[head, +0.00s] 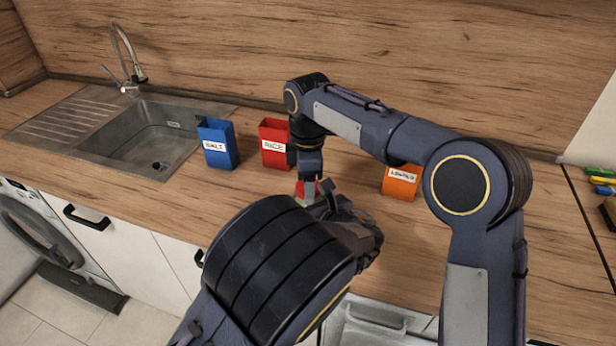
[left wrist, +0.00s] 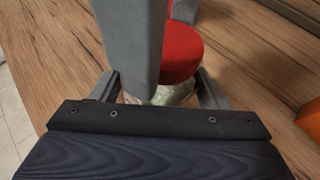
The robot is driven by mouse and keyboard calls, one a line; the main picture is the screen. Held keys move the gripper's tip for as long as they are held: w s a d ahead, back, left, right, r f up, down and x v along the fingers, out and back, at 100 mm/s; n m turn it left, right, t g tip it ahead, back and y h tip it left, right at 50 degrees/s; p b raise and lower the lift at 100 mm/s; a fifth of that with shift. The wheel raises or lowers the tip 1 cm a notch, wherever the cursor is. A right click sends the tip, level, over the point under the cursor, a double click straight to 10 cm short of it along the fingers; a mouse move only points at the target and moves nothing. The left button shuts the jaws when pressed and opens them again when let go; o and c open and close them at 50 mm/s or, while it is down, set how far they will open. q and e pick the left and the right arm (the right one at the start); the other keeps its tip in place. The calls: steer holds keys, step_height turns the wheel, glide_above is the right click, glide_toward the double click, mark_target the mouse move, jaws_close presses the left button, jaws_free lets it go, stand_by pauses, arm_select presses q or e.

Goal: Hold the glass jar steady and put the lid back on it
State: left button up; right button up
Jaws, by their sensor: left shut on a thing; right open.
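The glass jar (left wrist: 175,95) shows as a pale greenish strip in the left wrist view, mostly hidden behind my left gripper. My left gripper (left wrist: 160,90) is shut on it, one finger on each side; in the head view this gripper (head: 328,203) is partly hidden by its own arm. The round red lid (left wrist: 181,52) is at the jar's top and looks level; whether it is fully seated cannot be told. It shows as a small red patch in the head view (head: 300,189). My right gripper (head: 309,186) points down, open, with its grey fingers around the lid.
A blue SALT box (head: 217,146), a red RICE box (head: 273,146) and an orange box (head: 400,182) stand on the wooden worktop (head: 225,210). A sink (head: 150,135) with a tap is at the left. Several coloured items (head: 602,180) lie at the far right.

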steer(key=shift+c, duration=0.2)
steer(key=c, duration=0.8)
steer(key=shift+o, duration=0.2)
steer(key=m, duration=1.4)
steer(key=shift+m, duration=0.3)
steer(key=o, duration=1.1)
steer(key=shift+r, duration=2.25)
